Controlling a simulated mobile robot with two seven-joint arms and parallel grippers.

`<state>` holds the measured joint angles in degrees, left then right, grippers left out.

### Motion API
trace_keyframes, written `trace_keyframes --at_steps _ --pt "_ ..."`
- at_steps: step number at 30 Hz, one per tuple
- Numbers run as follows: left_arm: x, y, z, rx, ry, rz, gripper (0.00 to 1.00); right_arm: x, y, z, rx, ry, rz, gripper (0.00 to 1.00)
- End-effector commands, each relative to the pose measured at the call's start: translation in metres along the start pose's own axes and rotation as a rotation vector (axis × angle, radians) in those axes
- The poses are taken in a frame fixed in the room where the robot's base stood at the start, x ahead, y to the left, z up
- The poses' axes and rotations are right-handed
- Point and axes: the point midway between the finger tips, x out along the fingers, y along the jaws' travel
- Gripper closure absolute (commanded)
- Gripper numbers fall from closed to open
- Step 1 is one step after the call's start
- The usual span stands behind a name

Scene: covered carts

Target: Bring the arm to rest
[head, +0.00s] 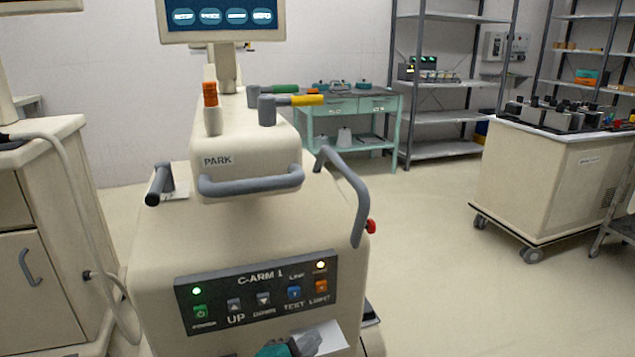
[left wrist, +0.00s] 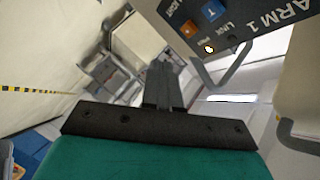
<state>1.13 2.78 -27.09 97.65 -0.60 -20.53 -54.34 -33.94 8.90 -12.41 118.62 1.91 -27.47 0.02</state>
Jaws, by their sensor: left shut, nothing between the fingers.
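A beige cart labelled C-ARM 1 (head: 240,220) stands right in front of me in the head view. Its dark control panel (head: 262,290) has UP, DOWN, TEST and LIGHT buttons, a lit green lamp at the left and a lit pale lamp at the upper right. My left gripper (head: 305,342) is at the bottom edge, just below the panel, in front of a white patch. In the left wrist view its grey fingers (left wrist: 163,85) are together and empty, apart from the panel (left wrist: 225,22), which shows tilted at the top. My right gripper is out of view.
A grey handle bar (head: 250,183) and a curved side handle (head: 345,190) stick out from the cart. A beige cabinet (head: 35,235) with a hanging cable stands close at left. A teal table (head: 350,104) and another cart (head: 545,185) stand farther back. Floor is open at right.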

Motion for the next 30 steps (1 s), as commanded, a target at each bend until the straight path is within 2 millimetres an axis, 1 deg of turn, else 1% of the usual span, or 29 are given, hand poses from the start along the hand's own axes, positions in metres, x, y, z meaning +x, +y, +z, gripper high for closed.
trace_keyframes --at_steps 4,5,7,8,11,12,15,22,23,24,30 --pt "-0.005 0.004 0.005 -0.034 -0.011 0.006 1.00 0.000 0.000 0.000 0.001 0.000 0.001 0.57" --pt "-0.009 0.007 0.008 -0.060 -0.019 0.011 1.00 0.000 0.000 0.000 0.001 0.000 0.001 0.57" --pt "-0.023 0.018 0.021 -0.159 -0.051 0.027 1.00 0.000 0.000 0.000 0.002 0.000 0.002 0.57" --pt "-0.032 0.024 0.028 -0.216 -0.070 0.034 1.00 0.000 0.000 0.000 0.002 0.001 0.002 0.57" --pt "-0.068 0.046 0.053 -0.444 -0.149 0.054 1.00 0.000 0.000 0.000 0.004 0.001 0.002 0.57" --pt "-0.083 0.054 0.062 -0.536 -0.183 0.059 1.00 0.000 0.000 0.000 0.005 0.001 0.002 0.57" --pt "-0.118 0.069 0.081 -0.738 -0.261 0.058 1.00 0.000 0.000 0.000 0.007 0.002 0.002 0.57" --pt "-0.190 0.093 0.110 -1.099 -0.420 0.029 1.00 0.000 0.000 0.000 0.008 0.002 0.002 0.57" --pt "-0.195 0.086 0.107 -1.119 -0.426 0.022 1.00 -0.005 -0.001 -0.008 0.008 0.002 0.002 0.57" --pt "-0.195 0.074 0.101 -1.110 -0.423 0.019 1.00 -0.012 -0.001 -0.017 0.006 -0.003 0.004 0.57" --pt "-0.208 0.046 0.090 -1.099 -0.436 0.007 1.00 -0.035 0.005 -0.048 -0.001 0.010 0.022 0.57"
